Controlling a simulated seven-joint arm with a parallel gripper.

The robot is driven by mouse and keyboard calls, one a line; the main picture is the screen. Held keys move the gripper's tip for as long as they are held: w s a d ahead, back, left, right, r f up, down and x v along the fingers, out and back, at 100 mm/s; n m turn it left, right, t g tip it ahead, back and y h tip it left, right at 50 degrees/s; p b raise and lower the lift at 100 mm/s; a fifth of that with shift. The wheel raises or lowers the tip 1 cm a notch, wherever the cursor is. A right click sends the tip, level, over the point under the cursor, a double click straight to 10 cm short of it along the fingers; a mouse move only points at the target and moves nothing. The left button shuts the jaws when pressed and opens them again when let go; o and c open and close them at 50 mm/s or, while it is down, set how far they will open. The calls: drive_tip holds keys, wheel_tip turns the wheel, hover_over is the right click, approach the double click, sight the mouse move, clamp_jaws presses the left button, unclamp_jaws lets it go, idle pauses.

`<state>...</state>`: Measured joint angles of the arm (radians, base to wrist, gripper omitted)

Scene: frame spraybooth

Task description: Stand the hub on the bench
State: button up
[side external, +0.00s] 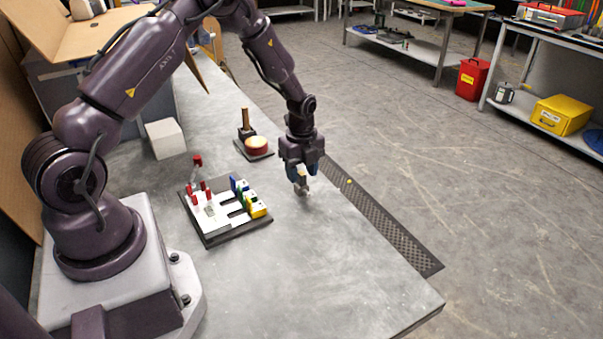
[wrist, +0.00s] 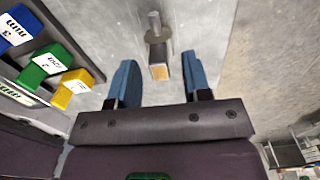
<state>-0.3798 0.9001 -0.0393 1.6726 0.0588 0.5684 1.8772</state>
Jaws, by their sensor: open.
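A small grey metal part, which I take to be the hub (wrist: 159,40), shows in the wrist view just beyond my fingertips. It has a round pin, a wider collar and a squared block with a tan end face toward me. In the side view the hub (side external: 304,190) is a small grey shape directly under my gripper (side external: 301,176), low over the bench (side external: 310,260). In the wrist view my gripper (wrist: 159,66) is open, with one blue finger on each side of the block's near end and gaps on both sides. I cannot tell whether the hub stands upright or is tilted.
A dark-edged board (side external: 226,231) with red, blue, green and yellow pieces lies left of my gripper. A dark base with a wooden post and round pad (side external: 257,144) is behind it. A white block (side external: 165,138) stands farther left. The front bench is clear.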

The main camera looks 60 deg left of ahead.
wheel_tip(320, 180, up, 10)
wheel_tip(320, 180, up, 9)
drive_tip(key=n+t, duration=0.1)
drive_tip(key=n, duration=0.2)
hover_over(302, 173)
drive_tip(key=s+d, duration=0.2)
drive_tip(key=d, duration=0.2)
drive_tip(key=s+d+r+n+t, duration=0.2)
drive_tip(key=s+d+r+n, duration=0.3)
drive_tip(key=s+n, duration=0.2)
drive_tip(key=s+d+r+n+t, duration=0.2)
drive_tip(key=s+d+r+n, duration=0.4)
drive_tip(key=s, duration=0.6)
drive_tip(key=shift+s+r+n+t, duration=0.2)
drive_tip(key=shift+s+n+t, duration=0.1)
drive_tip(key=shift+n, duration=0.7)
